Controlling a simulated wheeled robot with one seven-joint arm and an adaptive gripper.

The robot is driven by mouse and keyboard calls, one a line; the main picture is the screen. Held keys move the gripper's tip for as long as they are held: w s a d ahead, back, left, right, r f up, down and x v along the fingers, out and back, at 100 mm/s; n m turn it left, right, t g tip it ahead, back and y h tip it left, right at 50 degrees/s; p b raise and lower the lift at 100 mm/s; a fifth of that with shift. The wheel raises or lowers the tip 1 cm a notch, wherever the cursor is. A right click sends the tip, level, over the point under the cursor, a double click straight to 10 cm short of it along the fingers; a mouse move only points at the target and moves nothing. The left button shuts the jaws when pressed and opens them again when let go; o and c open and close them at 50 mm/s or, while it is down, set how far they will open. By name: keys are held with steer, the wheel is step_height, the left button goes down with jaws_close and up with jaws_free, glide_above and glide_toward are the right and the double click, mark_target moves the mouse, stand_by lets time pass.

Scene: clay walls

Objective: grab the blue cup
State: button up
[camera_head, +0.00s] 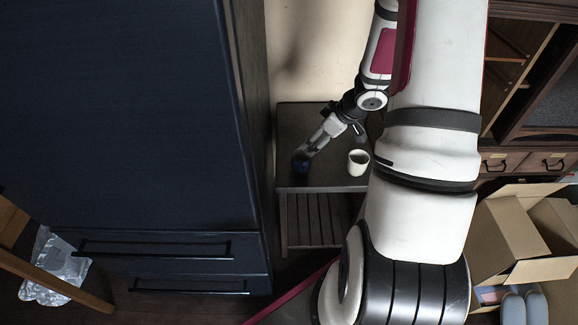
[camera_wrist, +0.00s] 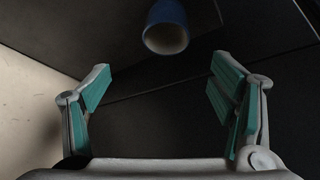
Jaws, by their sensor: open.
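The blue cup (camera_head: 301,161) stands on a small dark side table (camera_head: 330,181), near its left edge. In the wrist view the blue cup (camera_wrist: 166,27) is at the top centre, with its pale inside showing and its upper part cut off by the frame. My gripper (camera_head: 309,149) is right at the cup in the head view and partly hides it. In the wrist view my gripper (camera_wrist: 160,88) is open, with its teal-padded fingers wide apart. The cup appears beyond the fingertips, and nothing is between the pads.
A white cup (camera_head: 358,162) stands on the same table, to the right of the blue one. A tall dark blue cabinet (camera_head: 125,110) rises close on the left. Open cardboard boxes (camera_head: 510,235) lie at the lower right. A pale wall (camera_head: 310,50) is behind the table.

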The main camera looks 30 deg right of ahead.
steer(key=b, duration=0.4)
glide_toward(304, 153)
steer(key=shift+y, duration=0.3)
steer(key=a+f, duration=0.1)
steer(key=w+a+f, duration=0.1)
steer(key=f, duration=0.1)
steer(key=a+f, duration=0.1)
steer(key=a, duration=0.1)
steer(key=shift+w+f, duration=0.35)
steer(key=shift+w, duration=0.05)
steer(key=shift+d+b+x, duration=0.15)
steer(key=shift+b+x, duration=0.45)
steer(key=shift+x, duration=0.9)
steer(key=shift+d+b+x, duration=0.2)
steer(key=shift+b+x, duration=0.35)
steer(key=shift+x, duration=0.9)
steer(key=c, duration=1.3)
